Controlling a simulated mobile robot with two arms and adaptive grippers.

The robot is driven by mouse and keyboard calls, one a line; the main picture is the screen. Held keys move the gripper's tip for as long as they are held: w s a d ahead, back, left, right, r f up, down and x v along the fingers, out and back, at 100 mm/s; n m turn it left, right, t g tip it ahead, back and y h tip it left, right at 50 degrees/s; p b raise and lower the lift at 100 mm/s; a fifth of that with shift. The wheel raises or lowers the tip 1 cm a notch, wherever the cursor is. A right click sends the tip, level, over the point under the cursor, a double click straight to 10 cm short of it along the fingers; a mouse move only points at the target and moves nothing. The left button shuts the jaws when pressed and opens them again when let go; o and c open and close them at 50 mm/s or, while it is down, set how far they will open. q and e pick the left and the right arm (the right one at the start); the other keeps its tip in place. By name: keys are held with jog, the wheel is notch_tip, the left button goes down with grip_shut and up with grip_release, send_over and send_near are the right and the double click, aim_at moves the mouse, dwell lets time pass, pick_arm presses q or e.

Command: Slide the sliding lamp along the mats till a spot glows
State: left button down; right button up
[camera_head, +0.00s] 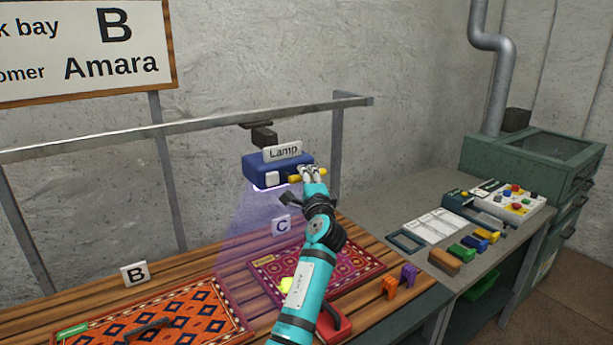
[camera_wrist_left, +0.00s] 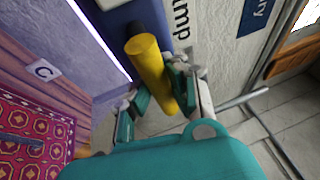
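The blue sliding lamp (camera_head: 254,168), labelled "Lamp", hangs from the metal rail above the bench. Its purple light falls around the C card (camera_head: 282,226) and the left part of the magenta mat (camera_head: 345,262). A bright yellow patch (camera_head: 286,284) shows on that mat, partly hidden by my left arm. The orange patterned mat (camera_head: 195,302) lies left, by the B card (camera_head: 134,273). My left gripper (camera_head: 311,173) has its fingers closed around the lamp's yellow handle (camera_head: 293,179). In the left wrist view the handle (camera_wrist_left: 150,65) lies between the fingertips. My right gripper is not in view.
The rail (camera_head: 190,125) runs along the wall to a post at right. A dark-handled tool (camera_head: 150,328) lies on the orange mat. A red tool (camera_head: 337,325) and orange and purple pieces (camera_head: 390,287) stand near the front. The grey side table (camera_head: 400,215) holds several small items.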

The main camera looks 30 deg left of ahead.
pick_arm(q)
jog(key=c, duration=1.3)
grip_release()
jog(key=shift+w+d+f, duration=0.1)
jog(key=shift+f, duration=0.05)
jog(key=v, duration=1.2)
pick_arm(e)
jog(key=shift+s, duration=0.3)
